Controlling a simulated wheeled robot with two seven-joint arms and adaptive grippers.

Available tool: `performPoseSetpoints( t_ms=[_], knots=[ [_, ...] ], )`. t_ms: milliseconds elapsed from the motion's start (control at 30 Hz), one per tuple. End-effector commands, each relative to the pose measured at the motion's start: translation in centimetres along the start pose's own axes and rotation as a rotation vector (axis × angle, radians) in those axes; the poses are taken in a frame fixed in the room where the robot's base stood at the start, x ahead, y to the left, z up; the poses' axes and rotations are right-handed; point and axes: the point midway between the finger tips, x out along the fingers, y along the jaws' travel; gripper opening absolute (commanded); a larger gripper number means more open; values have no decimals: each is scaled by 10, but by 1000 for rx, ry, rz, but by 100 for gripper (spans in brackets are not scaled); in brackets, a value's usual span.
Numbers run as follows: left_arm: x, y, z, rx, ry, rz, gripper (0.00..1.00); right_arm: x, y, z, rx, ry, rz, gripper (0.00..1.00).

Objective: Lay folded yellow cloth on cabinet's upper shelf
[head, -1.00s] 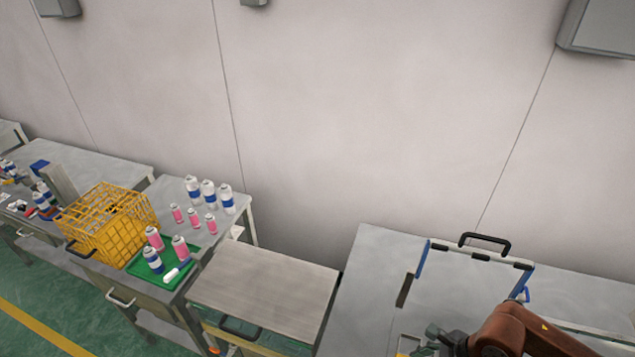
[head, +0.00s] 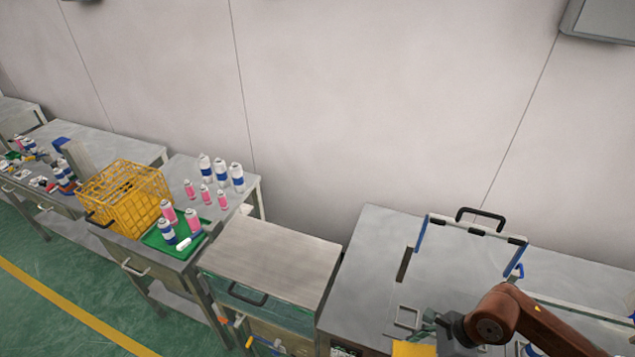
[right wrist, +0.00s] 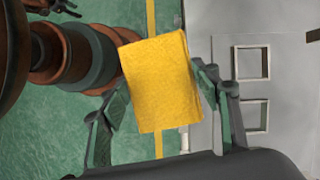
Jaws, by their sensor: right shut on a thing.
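The folded yellow cloth (right wrist: 158,82) is between the two fingers of my right gripper (right wrist: 166,95), which is shut on it. In the head view, part of the cloth (head: 413,349) shows at the bottom edge, below my right gripper (head: 428,330), beside the right-hand bench. The cabinet (head: 268,262) with a flat grey-brown top and a dark handle stands left of that bench. Its front is seen steeply from above, and its upper shelf cannot be made out. A dark gripper-like part at the wrist view's top left may be my left gripper (right wrist: 52,6); its jaws are unclear.
The right-hand bench (head: 365,270) carries a blue-and-white frame with a black handle (head: 481,214). On the left table are a yellow wire basket (head: 125,197), a green tray (head: 160,240) and several spray cans. Green floor is clear in front.

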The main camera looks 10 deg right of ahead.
Motion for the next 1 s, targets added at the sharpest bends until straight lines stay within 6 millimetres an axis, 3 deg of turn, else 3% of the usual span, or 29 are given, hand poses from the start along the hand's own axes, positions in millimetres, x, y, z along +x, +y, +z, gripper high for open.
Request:
performPoseSetpoints(
  t_ms=[133,600,1000],
  knots=[
    [0,1,9,-2,-12,1,40,7,-12,11,-100,-3,36,37],
    [0,1,7,-1,-9,1,40,32,-51,61,-615,-1,249,37],
    [0,1,5,-1,-7,1,40,33,-85,112,-1155,5,473,37]
  ],
)
